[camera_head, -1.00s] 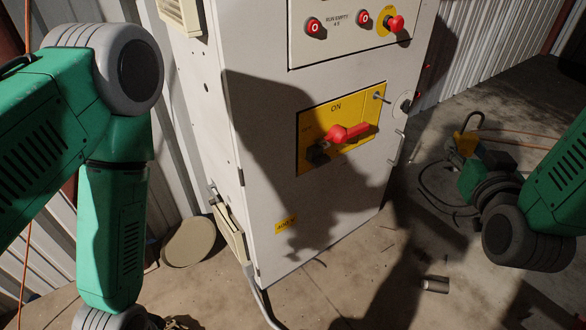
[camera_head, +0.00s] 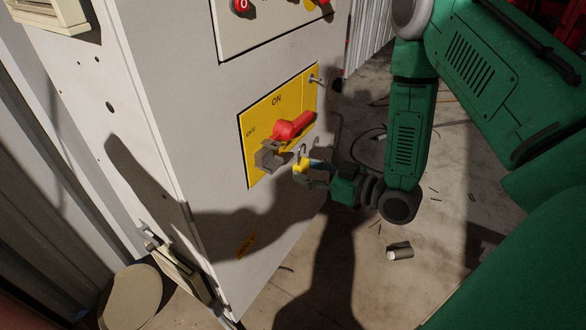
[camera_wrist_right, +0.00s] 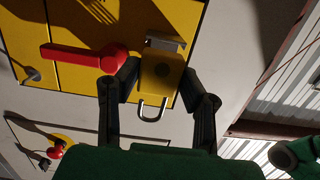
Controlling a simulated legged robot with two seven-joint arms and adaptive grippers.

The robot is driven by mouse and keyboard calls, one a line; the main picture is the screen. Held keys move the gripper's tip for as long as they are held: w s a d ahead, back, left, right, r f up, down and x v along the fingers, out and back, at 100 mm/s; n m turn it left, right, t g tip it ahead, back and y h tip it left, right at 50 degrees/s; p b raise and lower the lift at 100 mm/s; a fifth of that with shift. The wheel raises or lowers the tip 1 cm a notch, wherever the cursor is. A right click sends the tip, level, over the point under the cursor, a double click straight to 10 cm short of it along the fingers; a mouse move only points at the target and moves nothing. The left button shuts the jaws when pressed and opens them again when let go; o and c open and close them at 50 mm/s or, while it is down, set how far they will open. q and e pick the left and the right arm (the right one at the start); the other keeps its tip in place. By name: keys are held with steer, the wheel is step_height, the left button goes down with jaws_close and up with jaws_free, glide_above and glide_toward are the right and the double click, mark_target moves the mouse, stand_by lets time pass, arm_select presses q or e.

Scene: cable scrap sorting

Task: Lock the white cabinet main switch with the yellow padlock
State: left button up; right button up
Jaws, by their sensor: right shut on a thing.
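The white cabinet (camera_head: 160,110) carries a yellow switch plate (camera_head: 310,88) marked ON and OFF. The red switch handle (camera_head: 292,127) points right and slightly up in the head view; it also shows in the wrist view (camera_wrist_right: 85,57). A grey bracket (camera_head: 267,157) sits below left of the handle. My right gripper (camera_head: 308,170) is just in front of the plate's lower edge, shut on the yellow padlock (camera_head: 300,166). In the wrist view the padlock body (camera_wrist_right: 160,72) is between the fingers, its shackle (camera_wrist_right: 152,112) toward me. Contact between padlock and bracket is unclear.
A grey pin (camera_head: 317,80) sticks out at the plate's upper right. A round beige lid (camera_head: 130,298) and a small metal cylinder (camera_head: 399,252) lie on the floor. Cables are behind my right arm.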

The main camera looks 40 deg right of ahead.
mark_target(269, 156)
steer(key=shift+w, duration=0.3)
steer(key=shift+w+a+r, duration=0.2)
steer(key=shift+w+a, duration=0.55)
steer(key=shift+a, duration=0.2)
steer(key=shift+w+a+b, duration=0.3)
steer(key=shift+w+b, duration=0.1)
steer(key=shift+w, duration=0.05)
steer(key=shift+w+d+f+b, duration=0.1)
steer(key=shift+w+b, duration=0.05)
steer(key=shift+w, duration=0.3)
steer(key=shift+w+d+f+b, duration=0.1)
steer(key=shift+w+b, duration=0.05)
steer(key=shift+w, duration=0.3)
steer(key=shift+w+a+r, duration=0.1)
steer(key=shift+w+r, duration=0.05)
steer(key=shift+w, duration=0.05)
steer(key=shift+c, duration=0.9)
steer(key=shift+w+a+r, duration=0.1)
steer(key=shift+w+a, duration=0.25)
steer(key=shift+a, duration=0.05)
jaws_close()
steer(key=shift+w+a, duration=0.35)
steer(key=shift+w, duration=0.25)
steer(key=shift+d, duration=0.2)
